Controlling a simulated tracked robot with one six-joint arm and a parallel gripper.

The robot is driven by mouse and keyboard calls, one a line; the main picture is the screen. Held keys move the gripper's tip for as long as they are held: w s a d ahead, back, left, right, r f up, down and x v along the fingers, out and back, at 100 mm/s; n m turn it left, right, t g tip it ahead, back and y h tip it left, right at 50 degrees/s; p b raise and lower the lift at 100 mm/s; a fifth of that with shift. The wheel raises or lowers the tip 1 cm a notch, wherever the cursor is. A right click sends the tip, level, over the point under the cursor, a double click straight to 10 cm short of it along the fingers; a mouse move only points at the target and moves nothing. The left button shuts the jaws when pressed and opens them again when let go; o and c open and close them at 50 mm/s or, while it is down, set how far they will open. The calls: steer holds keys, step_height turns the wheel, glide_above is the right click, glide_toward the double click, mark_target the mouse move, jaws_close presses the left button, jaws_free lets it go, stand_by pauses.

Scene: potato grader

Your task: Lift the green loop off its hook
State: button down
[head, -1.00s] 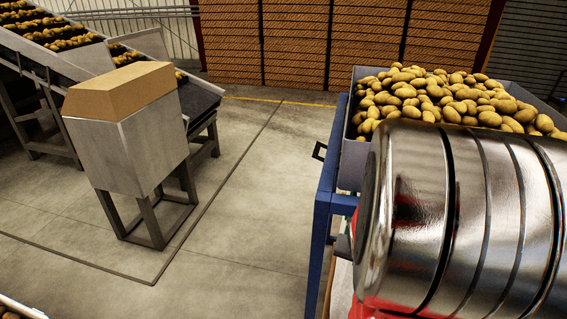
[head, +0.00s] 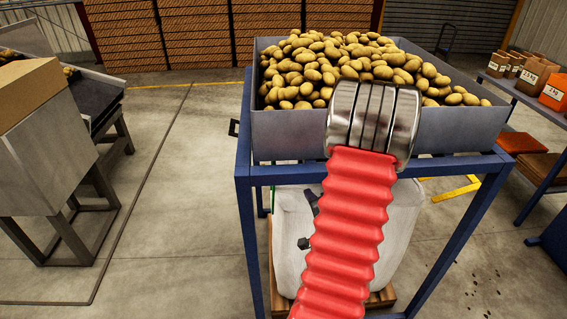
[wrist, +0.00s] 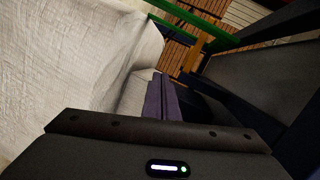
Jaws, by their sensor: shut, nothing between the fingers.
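A green band (wrist: 185,31), which looks like the green loop, crosses the top of the wrist view beside the white bag. Its hook cannot be made out. In the wrist view my gripper (wrist: 160,82) has its dark purple fingers together and empty, pointing toward the green band. A gap shows between the fingertips and the band. The white bag (wrist: 75,60) fills the left of that view. In the head view the bag (head: 401,225) hangs under the blue frame, partly behind my red arm sleeve.
The blue frame (head: 246,215) carries a grey hopper (head: 285,135) heaped with potatoes. A pallet (head: 380,297) lies under the bag.

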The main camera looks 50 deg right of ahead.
step_height(320, 180, up, 6)
steer(key=w+a+m+t, duration=0.1)
steer(key=m+t, duration=0.1)
steer(key=t, duration=0.1)
steer(key=shift+w+m+h, duration=0.25)
steer(key=shift+m+h, duration=0.05)
steer(key=shift+h, duration=0.1)
steer(key=shift+w+d, duration=0.1)
steer(key=w+d, duration=0.3)
steer(key=w, duration=0.8)
steer(key=shift+r, duration=0.15)
